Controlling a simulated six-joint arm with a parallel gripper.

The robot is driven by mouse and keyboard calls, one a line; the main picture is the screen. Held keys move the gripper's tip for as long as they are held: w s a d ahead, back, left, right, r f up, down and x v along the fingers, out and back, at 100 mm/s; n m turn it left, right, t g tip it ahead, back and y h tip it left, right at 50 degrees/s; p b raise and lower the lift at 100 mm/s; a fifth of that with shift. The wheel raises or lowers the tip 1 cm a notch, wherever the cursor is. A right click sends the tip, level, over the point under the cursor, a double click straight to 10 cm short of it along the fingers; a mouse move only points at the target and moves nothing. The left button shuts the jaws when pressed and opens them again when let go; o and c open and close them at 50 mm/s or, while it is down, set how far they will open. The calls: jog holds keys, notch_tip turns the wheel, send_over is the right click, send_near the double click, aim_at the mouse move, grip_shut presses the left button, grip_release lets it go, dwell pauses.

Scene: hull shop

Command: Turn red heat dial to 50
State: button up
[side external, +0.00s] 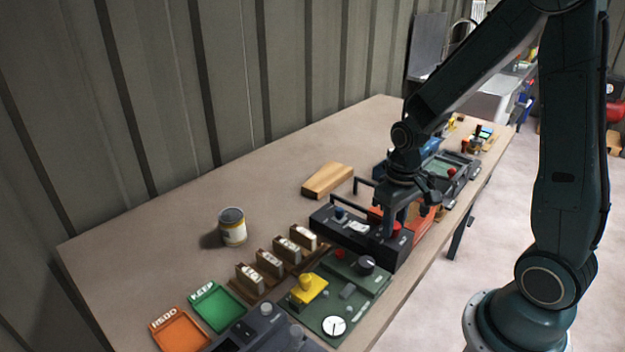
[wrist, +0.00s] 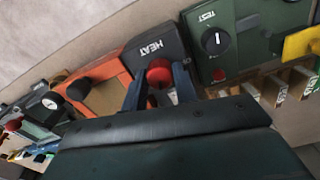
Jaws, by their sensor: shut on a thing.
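The red heat dial (wrist: 159,74) sits on a black box (wrist: 148,46) marked HEAT. In the wrist view, my gripper (wrist: 158,84) has one finger on each side of the dial and is shut on it. In the side view my gripper (side external: 395,222) points down over the right part of the black box (side external: 328,229), and the red dial (side external: 396,230) shows partly between the fingers. The dial's pointer and scale are hidden, so I cannot read its setting.
A green panel (side external: 328,304) with a dark knob, a yellow handle and a white dial is close beside the box. An orange unit (side external: 423,224) adjoins its other side. A wooden block (side external: 328,180) and a can (side external: 232,227) stand behind. The rear tabletop is mostly clear.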

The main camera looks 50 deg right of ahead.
aim_at(395, 228)
jog(key=m, duration=0.3)
jog(key=shift+m, duration=0.3)
dwell(0.4)
jog(key=o, duration=1)
jog(key=shift+c, duration=0.2)
jog(key=shift+r, duration=0.15)
notch_tip(395, 228, up, 14)
jog(key=shift+f, duration=0.2)
jog(key=s+a+r+n+t, duration=0.5)
jog(key=s+a, duration=0.2)
jog(key=s, duration=0.3)
jog(key=shift+s+a+n+t, duration=0.2)
jog(key=shift+a+n+t, duration=0.1)
jog(key=shift+n, duration=0.1)
